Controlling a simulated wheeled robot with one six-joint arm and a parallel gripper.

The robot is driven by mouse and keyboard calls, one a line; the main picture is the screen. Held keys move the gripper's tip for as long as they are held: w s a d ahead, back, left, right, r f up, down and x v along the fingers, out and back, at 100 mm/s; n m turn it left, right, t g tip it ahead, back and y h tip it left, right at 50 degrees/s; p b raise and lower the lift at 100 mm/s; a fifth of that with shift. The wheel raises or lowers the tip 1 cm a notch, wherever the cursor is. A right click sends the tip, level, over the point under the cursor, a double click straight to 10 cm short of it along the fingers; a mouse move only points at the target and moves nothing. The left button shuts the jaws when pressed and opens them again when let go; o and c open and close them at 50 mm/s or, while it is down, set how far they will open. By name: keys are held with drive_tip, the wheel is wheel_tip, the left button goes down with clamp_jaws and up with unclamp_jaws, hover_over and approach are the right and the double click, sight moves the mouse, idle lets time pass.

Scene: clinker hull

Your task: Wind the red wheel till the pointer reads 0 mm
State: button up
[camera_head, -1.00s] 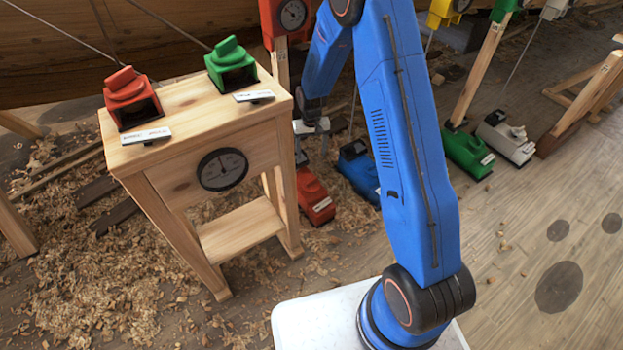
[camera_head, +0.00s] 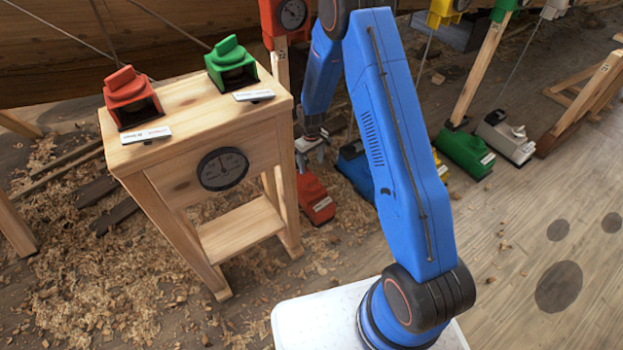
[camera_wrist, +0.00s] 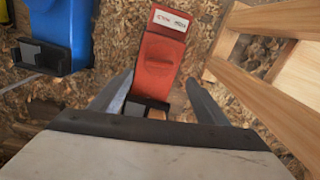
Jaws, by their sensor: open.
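A red block (camera_head: 314,198) stands on the floor right of the bench, below a red-headed post with another dial (camera_head: 293,14). My gripper (camera_head: 312,142) is open and empty above this block. In the wrist view the red block (camera_wrist: 160,62) with its white label lies between and beyond the open fingers (camera_wrist: 160,82).
A green knob (camera_head: 231,62) sits beside the red one on the wooden bench (camera_head: 205,122). A blue block (camera_head: 357,170) is right of the red block and shows in the wrist view (camera_wrist: 60,30). Green and grey blocks stand farther right. Shavings cover the floor.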

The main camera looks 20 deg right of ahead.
sight(312, 180)
wheel_tip(312, 180, down, 10)
drive_tip(key=shift+f, duration=0.1)
idle(0.4)
drive_tip(key=shift+c, duration=0.6)
drive_tip(key=c, duration=0.9)
